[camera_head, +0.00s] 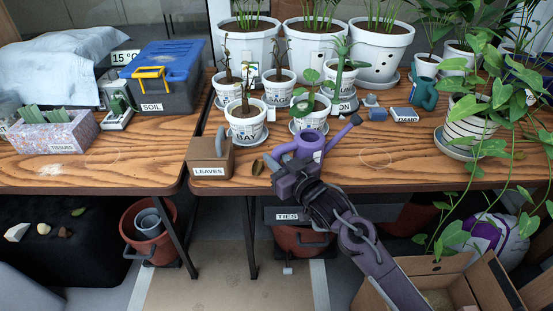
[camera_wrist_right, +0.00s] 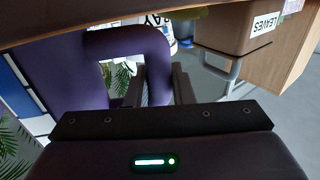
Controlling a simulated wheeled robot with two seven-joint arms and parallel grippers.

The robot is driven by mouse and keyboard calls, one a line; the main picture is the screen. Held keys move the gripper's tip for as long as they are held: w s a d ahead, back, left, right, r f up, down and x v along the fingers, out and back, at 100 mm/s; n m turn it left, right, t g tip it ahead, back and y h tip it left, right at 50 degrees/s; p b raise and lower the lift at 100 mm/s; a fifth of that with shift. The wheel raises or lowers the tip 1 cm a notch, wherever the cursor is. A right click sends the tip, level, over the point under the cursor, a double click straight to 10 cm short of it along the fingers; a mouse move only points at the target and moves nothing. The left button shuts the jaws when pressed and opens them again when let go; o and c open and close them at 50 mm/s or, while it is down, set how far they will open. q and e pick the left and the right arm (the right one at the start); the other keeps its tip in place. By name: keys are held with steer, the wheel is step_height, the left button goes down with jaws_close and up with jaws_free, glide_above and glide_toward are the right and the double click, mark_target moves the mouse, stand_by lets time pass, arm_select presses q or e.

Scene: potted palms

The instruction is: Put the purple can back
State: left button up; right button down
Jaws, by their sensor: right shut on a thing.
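The purple can (camera_head: 312,141) is a watering can with its spout pointing up to the right. It is at the front edge of the right wooden table (camera_head: 400,150); I cannot tell whether it touches the top. My right gripper (camera_head: 288,176) is shut on its handle, on the near left side. In the wrist view the purple handle (camera_wrist_right: 125,42) loops in front of the gripper (camera_wrist_right: 160,88). The arm hides part of the can's lower body. My left gripper is not in view.
The LEAVES box (camera_head: 211,158) stands left of the can. The BAY pot (camera_head: 246,122) and other small pots stand behind it. A faint ring marks clear tabletop right of the can.

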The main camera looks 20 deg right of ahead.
steer(key=shift+r, duration=0.1)
steer(key=c, duration=1.3)
jaws_free()
steer(key=shift+o, duration=0.2)
steer(key=shift+s+d, duration=0.1)
steer(key=shift+s, duration=0.25)
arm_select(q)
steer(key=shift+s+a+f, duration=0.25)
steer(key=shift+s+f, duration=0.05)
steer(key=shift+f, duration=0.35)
arm_select(e)
steer(key=v, duration=1.1)
steer(key=shift+s, duration=0.2)
